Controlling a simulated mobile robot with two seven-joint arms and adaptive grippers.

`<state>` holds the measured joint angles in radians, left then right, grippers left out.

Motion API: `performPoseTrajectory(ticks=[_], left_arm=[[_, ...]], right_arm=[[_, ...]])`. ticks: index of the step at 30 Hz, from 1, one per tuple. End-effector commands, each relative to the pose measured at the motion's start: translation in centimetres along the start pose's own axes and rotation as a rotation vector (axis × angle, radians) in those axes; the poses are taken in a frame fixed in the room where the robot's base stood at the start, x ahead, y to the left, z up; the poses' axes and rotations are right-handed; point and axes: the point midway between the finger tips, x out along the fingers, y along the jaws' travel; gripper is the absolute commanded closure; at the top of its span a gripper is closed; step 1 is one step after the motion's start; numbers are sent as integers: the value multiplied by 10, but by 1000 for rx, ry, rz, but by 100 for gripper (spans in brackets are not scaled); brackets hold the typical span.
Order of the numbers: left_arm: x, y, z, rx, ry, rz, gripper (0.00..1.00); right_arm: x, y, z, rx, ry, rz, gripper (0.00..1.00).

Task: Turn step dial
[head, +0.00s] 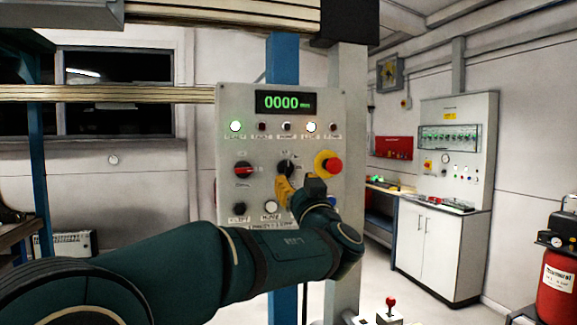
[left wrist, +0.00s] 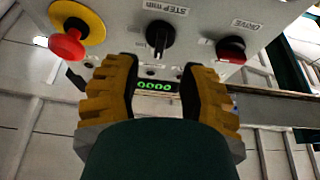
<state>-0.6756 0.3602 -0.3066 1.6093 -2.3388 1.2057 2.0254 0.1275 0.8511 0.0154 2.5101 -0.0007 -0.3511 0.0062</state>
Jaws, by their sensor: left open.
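The step dial (head: 285,167) is a black knob on the grey control panel (head: 230,115), in the middle of the knob row. In the left wrist view the same black knob (left wrist: 161,38) shows under a "STEP mm" label. My left gripper (head: 287,190) is at the panel just below the dial, its yellow fingers partly hidden by my wrist. In the left wrist view the left gripper (left wrist: 160,68) is open, with the knob in line with the gap between its fingers. I cannot tell whether they touch it. My right gripper is not in view.
A red drive knob (head: 243,170) is left of the dial, and a red emergency stop (head: 332,165) on yellow is close on its right. A green display (head: 283,103) reads 0000. A white cabinet (head: 440,245) stands at right.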

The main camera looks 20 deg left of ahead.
Motion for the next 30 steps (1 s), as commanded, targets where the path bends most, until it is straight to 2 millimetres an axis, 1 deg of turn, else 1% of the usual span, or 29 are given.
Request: performPoseTrajectory(ticks=[1, 3, 9, 15, 23, 24, 26, 27, 30], left_arm=[[11, 0, -2, 1, 1, -1, 59], [24, 0, -2, 2, 1, -1, 59], [50, 0, -1, 0, 0, 0, 59], [60, 0, 0, 0, 0, 1, 59], [61, 0, 0, 0, 0, 1, 59], [60, 0, 0, 0, 0, 1, 66], [60, 0, 0, 0, 0, 1, 87], [60, 0, 0, 0, 0, 1, 100], [60, 0, 0, 0, 0, 1, 100]], right_arm=[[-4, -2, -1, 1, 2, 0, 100], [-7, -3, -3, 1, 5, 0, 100], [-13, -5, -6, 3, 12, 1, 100], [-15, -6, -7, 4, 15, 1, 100], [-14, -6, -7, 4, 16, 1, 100], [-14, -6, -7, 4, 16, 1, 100], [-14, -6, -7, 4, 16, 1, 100], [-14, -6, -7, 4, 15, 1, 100], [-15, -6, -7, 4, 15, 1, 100]])
